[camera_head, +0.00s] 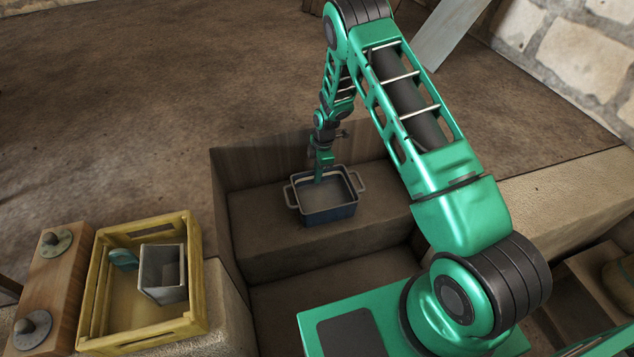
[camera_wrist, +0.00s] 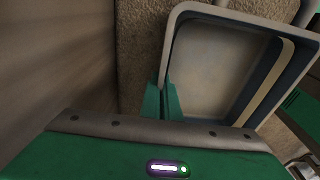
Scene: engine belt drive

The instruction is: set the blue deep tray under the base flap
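The blue deep tray (camera_head: 329,215) has a pale rim and a handle at each end. It is upright over the step in the sunken pit; I cannot tell whether it rests there or hangs just above. My gripper (camera_head: 319,179) points down at its far wall. In the wrist view, the fingers (camera_wrist: 162,103) stand close together with the wall of the tray (camera_wrist: 215,65) between them, one finger inside and one outside. They look shut on it. I cannot make out the base flap for certain.
A yellow crate (camera_head: 196,265) with a grey box (camera_head: 163,272) in it stands at the lower left, beside a wooden block (camera_head: 50,285) with metal knobs. Pit walls rise behind and left of the tray. The step (camera_head: 270,255) is bare around it.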

